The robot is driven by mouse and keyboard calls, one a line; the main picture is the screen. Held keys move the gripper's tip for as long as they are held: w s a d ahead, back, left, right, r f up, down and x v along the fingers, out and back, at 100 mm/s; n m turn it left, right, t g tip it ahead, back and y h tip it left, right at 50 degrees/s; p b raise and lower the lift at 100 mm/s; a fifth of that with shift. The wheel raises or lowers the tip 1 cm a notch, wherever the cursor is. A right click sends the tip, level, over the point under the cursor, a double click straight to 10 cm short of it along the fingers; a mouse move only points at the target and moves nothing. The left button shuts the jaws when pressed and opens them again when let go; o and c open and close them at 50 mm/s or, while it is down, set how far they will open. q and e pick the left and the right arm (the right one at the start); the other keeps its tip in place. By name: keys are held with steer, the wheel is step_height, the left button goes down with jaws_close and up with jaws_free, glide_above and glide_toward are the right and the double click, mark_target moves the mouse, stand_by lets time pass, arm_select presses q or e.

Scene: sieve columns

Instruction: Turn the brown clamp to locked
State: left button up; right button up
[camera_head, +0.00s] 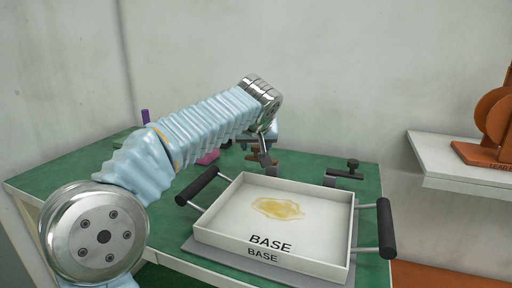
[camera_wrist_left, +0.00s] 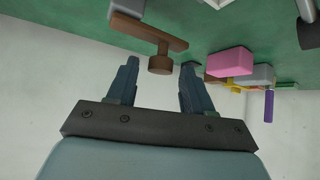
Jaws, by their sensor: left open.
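The brown clamp (camera_wrist_left: 150,35) is a flat brown arm with a round knob, mounted on the green table. In the left wrist view its knob sits between the fingertips of my left gripper (camera_wrist_left: 161,66), with a gap visible on each side. In the head view the left gripper (camera_head: 263,137) reaches down from my arm behind the white tray, and the clamp (camera_head: 268,160) shows small and partly hidden below it. The left gripper is open. I cannot tell the clamp's lock state. My right gripper is not in view.
A white tray (camera_head: 228,209) marked BASE, with black handles and a yellowish patch inside, stands in front of the clamp. A dark clamp (camera_head: 345,173) is to the right. A pink block (camera_wrist_left: 230,62) and a purple post (camera_wrist_left: 268,106) are nearby. A white shelf (camera_head: 470,180) is at right.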

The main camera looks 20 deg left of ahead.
arm_select(q)
steer(key=shift+x, duration=1.05)
steer(key=shift+c, duration=0.3)
steer(key=shift+r, duration=0.1)
jaws_close()
